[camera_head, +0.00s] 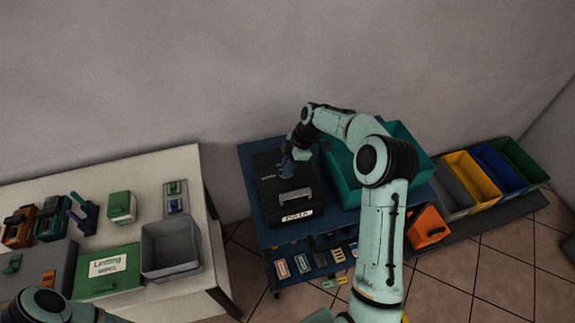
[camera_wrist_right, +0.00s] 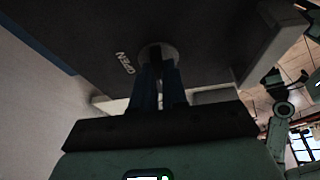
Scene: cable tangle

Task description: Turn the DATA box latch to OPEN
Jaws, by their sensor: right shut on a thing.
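The black DATA box (camera_head: 290,190) lies on the blue cart, with a grey handle and a white label on its near side. My right gripper (camera_head: 288,166) reaches down over the far part of its top. In the right wrist view, the blue fingers (camera_wrist_right: 160,82) are shut on the latch (camera_wrist_right: 158,50), a dark knob on a round grey disc. The word OPEN (camera_wrist_right: 124,63) is printed beside the disc. The knob's exact angle is hard to tell, as the fingers partly hide it. My left arm shows only at the bottom left; its gripper is out of view.
A teal bin (camera_head: 345,185) stands right beside the box on the cart (camera_head: 249,153). A white table (camera_head: 150,165) at the left carries a grey bin (camera_head: 170,247) and small boxes. Coloured bins (camera_head: 468,180) stand at the right. Small items lie on the cart's lower shelf.

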